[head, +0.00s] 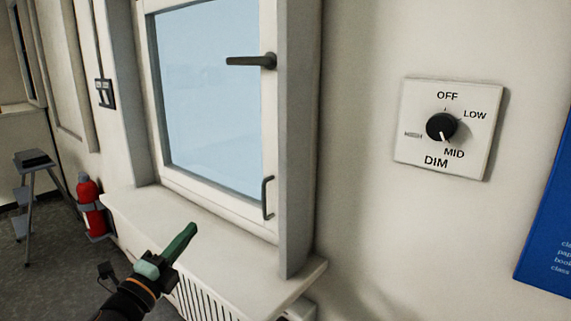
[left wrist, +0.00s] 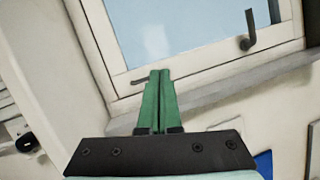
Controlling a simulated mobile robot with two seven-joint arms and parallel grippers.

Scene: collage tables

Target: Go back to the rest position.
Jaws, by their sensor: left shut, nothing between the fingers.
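My left gripper (head: 183,240) comes in from the lower left of the head view, above the window sill. Its green fingers are shut with nothing between them. In the left wrist view the gripper (left wrist: 159,77) points toward the lower part of the window, apart from what the camera shows behind it. My right gripper is in neither view.
The window (head: 210,85) has a dark handle (head: 252,61) and a small pull (head: 267,198). The sill (head: 215,245) juts out above a radiator (head: 205,302). A dimmer dial (head: 441,127) is on the right wall, pointing near MID. A fire extinguisher (head: 90,198) stands at left.

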